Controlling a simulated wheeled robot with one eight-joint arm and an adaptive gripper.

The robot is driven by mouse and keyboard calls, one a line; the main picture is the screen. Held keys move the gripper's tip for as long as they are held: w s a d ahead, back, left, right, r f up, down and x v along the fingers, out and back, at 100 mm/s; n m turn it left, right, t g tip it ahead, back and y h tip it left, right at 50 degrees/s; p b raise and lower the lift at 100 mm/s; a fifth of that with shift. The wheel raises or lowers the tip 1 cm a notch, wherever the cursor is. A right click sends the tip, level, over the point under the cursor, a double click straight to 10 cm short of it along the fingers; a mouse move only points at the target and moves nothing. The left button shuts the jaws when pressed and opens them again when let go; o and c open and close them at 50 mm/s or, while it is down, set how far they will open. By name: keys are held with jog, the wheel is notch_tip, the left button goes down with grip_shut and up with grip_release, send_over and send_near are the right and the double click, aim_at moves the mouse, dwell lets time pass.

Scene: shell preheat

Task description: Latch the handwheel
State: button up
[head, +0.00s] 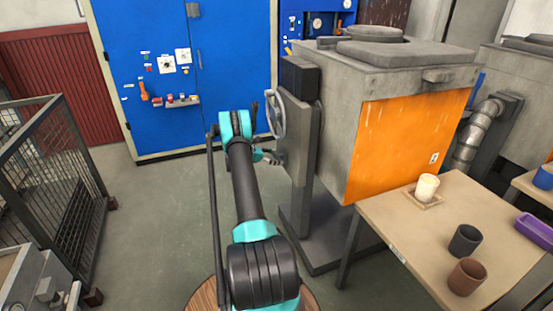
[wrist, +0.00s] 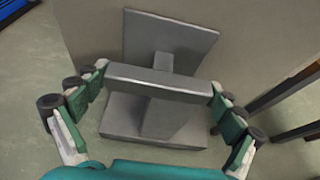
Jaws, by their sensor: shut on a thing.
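The handwheel (head: 276,115) is a grey spoked ring on a grey upright plate at the left side of the furnace. My gripper (head: 267,157) is just below the wheel, close to the plate. In the wrist view my gripper (wrist: 160,77) has its two teal-and-grey fingers at the two ends of a grey bar (wrist: 160,86), shut on it. The bar stands off a grey square plate (wrist: 170,32) on a short stem. The handwheel's ring does not show in the wrist view. Whether the wheel is latched cannot be told.
The furnace (head: 345,85) has an orange front panel. A wooden table (head: 405,235) at the right holds a candle-like cup (head: 427,187) on a small tray, a dark cup (head: 465,240) and a brown cup (head: 467,277). A wire cage (head: 50,180) stands at the left; the floor between is clear.

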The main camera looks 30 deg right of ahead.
dwell(0.3)
jog(key=o, duration=0.8)
jog(key=v, duration=1.2)
jog(key=shift+f, duration=0.1)
jog(key=shift+a, duration=0.1)
